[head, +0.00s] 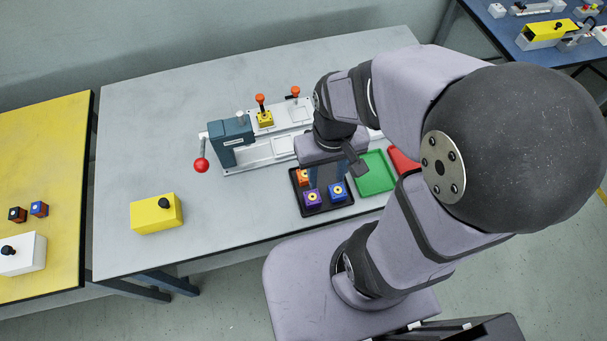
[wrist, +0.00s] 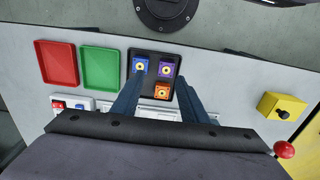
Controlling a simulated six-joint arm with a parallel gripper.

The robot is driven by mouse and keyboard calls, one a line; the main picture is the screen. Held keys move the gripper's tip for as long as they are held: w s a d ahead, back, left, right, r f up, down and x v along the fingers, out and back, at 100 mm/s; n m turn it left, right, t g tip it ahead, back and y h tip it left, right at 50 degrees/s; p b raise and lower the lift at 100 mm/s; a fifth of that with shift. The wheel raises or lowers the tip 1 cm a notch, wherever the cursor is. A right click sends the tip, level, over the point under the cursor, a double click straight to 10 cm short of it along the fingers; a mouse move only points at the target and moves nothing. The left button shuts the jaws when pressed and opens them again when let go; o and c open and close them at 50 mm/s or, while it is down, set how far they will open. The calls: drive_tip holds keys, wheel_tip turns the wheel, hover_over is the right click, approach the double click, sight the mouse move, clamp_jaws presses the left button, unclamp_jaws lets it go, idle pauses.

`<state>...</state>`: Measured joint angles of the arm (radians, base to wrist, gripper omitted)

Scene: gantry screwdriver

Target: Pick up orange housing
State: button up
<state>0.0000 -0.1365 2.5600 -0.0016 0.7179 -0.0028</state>
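The orange housing (head: 302,176) sits in the black tray (head: 297,201), partly hidden by my arm's end in the head view. In the wrist view the orange housing (wrist: 161,92) lies in the tray's lower part, between my fingers in the picture. A purple housing (head: 313,198) and a blue housing (head: 337,191) share the tray. They also show in the wrist view, purple (wrist: 166,69) and blue (wrist: 140,65). My gripper (wrist: 159,77) is open and empty, fingers pointing down over the tray. Its exact height above the housing is hard to tell.
A green tray (head: 375,172) and a red tray (head: 402,160) lie beside the black tray. The grey fixture (head: 230,140) with a red-knobbed lever (head: 201,165) stands behind. A yellow box (head: 156,214) stands on the left; the table around it is clear.

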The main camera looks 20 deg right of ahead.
drive_tip(key=shift+o, duration=0.7)
drive_tip(key=shift+o, duration=1.2)
drive_tip(key=p, duration=0.2)
hover_over(305, 174)
wheel_tip(305, 174, down, 7)
drive_tip(key=shift+a+r, duration=0.1)
drive_tip(key=shift+a, duration=0.05)
drive_tip(key=shift+f, duration=1.15)
